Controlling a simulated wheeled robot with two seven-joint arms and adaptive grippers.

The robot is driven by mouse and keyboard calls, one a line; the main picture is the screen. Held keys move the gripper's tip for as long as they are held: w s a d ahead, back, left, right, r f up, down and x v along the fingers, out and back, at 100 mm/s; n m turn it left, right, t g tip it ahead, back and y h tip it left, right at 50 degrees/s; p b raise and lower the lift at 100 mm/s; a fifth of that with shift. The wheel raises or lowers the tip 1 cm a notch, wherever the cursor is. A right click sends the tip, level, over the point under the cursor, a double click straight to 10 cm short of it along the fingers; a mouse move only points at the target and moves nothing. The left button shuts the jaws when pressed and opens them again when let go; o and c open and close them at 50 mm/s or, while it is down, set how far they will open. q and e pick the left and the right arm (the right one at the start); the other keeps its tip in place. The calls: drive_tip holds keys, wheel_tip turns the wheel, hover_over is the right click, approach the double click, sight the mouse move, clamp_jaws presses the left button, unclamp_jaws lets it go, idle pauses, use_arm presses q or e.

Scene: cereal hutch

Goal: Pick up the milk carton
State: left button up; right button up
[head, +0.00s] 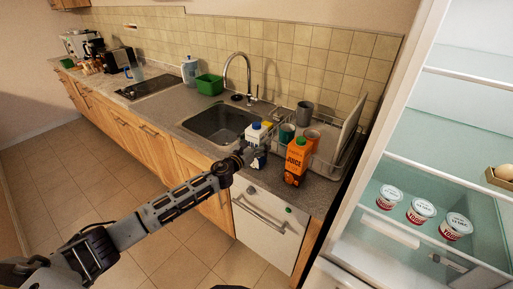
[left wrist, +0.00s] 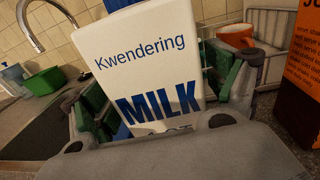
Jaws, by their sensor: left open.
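The white milk carton with blue lettering (head: 254,133) stands on the counter between the sink and the orange juice carton. My left gripper (head: 249,153) reaches in from the left at the carton, low on its body. In the left wrist view the milk carton (left wrist: 150,70) fills the middle. The fingers of my left gripper (left wrist: 165,100) are open, one on each side of the carton. I cannot tell whether either finger touches it. The lower part of the carton is hidden behind the gripper. My right gripper is not in view.
The orange juice carton (head: 297,161) stands close on the right. Behind are a dish rack (head: 335,160) with cups and the sink (head: 215,122) with its faucet. The open fridge (head: 400,165) with yogurt cups is at the right.

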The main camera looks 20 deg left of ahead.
sight(257, 123)
use_arm(q)
drive_tip(key=c, duration=1.9)
drive_tip(key=shift+r, duration=0.15)
drive_tip(key=shift+c, duration=0.2)
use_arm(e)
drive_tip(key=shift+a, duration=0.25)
use_arm(q)
drive_tip(key=shift+w+r+p, duration=0.1)
drive_tip(key=shift+r+p, duration=0.3)
drive_tip(key=shift+r, duration=0.75)
wheel_tip(257, 123, up, 6)
drive_tip(key=shift+r+p, duration=0.25)
drive_tip(key=shift+p, duration=0.5)
drive_tip(key=shift+r, duration=0.6)
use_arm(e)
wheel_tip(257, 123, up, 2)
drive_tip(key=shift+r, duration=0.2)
